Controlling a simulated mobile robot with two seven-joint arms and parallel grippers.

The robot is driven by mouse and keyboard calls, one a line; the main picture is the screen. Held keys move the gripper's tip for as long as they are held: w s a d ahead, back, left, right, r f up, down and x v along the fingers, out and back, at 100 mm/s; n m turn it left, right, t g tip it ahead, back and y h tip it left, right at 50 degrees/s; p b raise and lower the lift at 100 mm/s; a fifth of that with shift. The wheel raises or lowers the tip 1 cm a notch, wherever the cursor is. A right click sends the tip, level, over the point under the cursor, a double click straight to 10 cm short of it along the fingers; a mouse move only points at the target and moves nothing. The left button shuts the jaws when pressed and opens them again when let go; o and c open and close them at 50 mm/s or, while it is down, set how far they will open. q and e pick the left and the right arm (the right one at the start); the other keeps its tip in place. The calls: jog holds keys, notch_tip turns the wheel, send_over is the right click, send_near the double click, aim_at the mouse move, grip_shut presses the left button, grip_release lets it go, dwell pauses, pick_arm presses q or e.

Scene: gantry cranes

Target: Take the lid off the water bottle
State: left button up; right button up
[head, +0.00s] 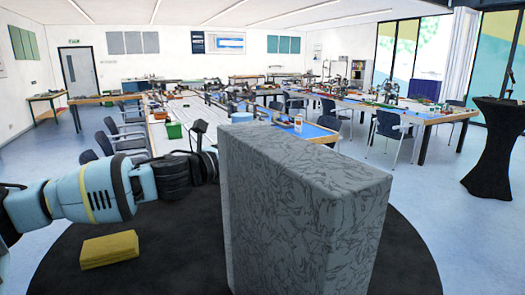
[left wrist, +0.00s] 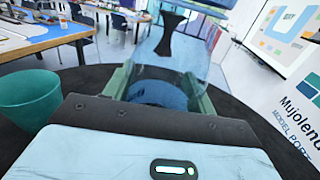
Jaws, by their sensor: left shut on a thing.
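The water bottle (left wrist: 172,52) appears as a large see-through bluish body in the left wrist view, with the room showing through it. A darker blue rounded part (left wrist: 158,95) lies at its near end, between the fingers; I cannot tell whether it is the lid or the base. My left gripper (left wrist: 157,84) has its green fingers on either side of this part and is shut on the bottle. In the head view the left arm comes in from the left; its fingertips and the bottle are not clear there. My right gripper is not in view.
A tall grey marbled block (head: 300,205) fills the front centre. A yellow block (head: 109,249) lies on the dark round mat (head: 190,268). A teal bin (left wrist: 28,97) shows at the left wrist view's left. Cluttered tables (head: 330,138) and chairs stand behind.

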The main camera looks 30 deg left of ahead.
pick_arm(q)
jog(key=shift+s+a, duration=0.15)
jog(key=shift+s, duration=0.45)
jog(key=o, duration=0.5)
jog(key=c, duration=0.8)
